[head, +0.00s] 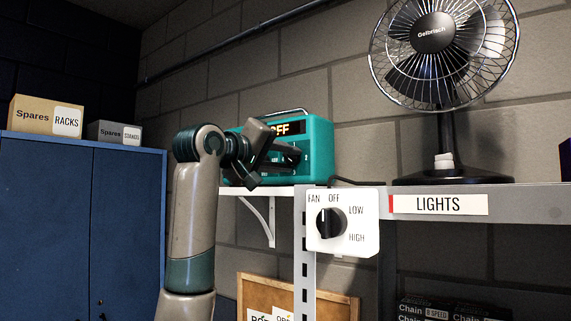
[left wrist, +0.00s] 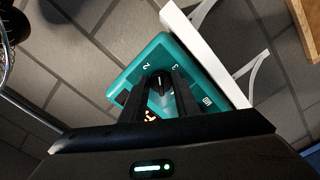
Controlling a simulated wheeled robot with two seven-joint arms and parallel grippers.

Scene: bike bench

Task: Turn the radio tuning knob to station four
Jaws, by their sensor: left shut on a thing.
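The teal radio (head: 319,145) sits on a white shelf, and its lit display (head: 291,128) ends in "FF", with its left part hidden by my gripper. My left gripper (head: 286,156) reaches across the radio's front and covers much of it. In the left wrist view, the radio (left wrist: 133,76) appears turned, and the black tuning knob (left wrist: 161,80) lies between my left gripper's two dark fingers (left wrist: 162,88). They are shut on it. The numbers 2 and 3 show on the face around the knob; a four is not readable. My right gripper is out of view.
A fan (head: 434,35) stands on the shelf to the right. A fan switch plate (head: 360,238) and a LIGHTS label (head: 438,204) are on the shelf front. A blue cabinet (head: 60,200) with Spares boxes (head: 45,115) stands at the left.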

